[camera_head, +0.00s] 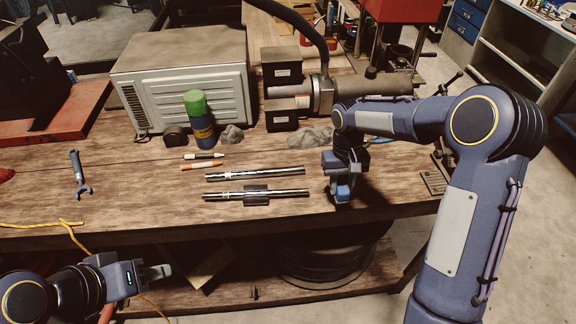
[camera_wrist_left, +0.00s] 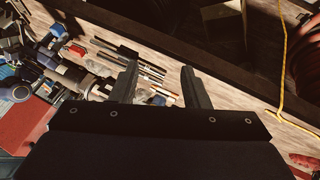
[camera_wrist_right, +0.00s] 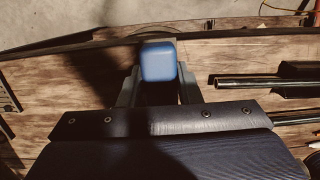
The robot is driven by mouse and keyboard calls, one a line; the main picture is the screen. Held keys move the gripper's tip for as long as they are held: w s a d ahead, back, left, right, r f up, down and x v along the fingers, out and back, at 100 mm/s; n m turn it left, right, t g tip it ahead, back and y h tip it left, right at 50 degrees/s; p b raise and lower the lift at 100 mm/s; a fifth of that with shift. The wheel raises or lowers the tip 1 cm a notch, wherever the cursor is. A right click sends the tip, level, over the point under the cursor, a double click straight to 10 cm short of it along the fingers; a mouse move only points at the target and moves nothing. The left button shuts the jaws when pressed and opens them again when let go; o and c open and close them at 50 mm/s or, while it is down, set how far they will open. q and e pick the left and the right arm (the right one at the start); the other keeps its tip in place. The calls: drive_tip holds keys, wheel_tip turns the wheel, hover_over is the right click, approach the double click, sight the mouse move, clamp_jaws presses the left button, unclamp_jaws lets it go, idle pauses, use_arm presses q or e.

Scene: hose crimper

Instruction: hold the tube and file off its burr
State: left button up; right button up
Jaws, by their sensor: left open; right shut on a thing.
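Two shiny metal tubes lie on the wooden bench. The far tube (camera_head: 234,176) lies behind the near tube (camera_head: 290,193), which crosses a dark block (camera_head: 256,200). My right gripper (camera_head: 343,192) is just right of the tube ends, low over the bench. It is shut on a blue block-like thing (camera_wrist_right: 158,62); whether this belongs to a file, I cannot tell. The near tube's end also shows in the right wrist view (camera_wrist_right: 245,81), right of the gripper. My left gripper (camera_head: 157,273) is open and empty, in front of the bench edge. No burr can be made out.
Two marker-like sticks (camera_head: 202,165), a green-capped can (camera_head: 200,125) and a grey-white machine (camera_head: 185,80) stand or lie behind the tubes. A wrench (camera_head: 79,175) lies at left. A yellow cord (camera_head: 68,228) hangs over the front edge. The bench between wrench and tubes is clear.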

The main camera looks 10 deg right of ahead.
use_arm(q)
drive_tip(key=m+g+y, duration=0.4)
drive_tip(key=m+g, duration=0.2)
drive_tip(key=m, duration=1.4)
hover_over(235, 193)
wheel_tip(235, 193, down, 6)
drive_tip(key=f, duration=0.1)
wheel_tip(235, 193, down, 10)
drive_tip(key=shift+f, duration=0.25)
drive_tip(key=shift+c, duration=0.3)
clamp_jaws()
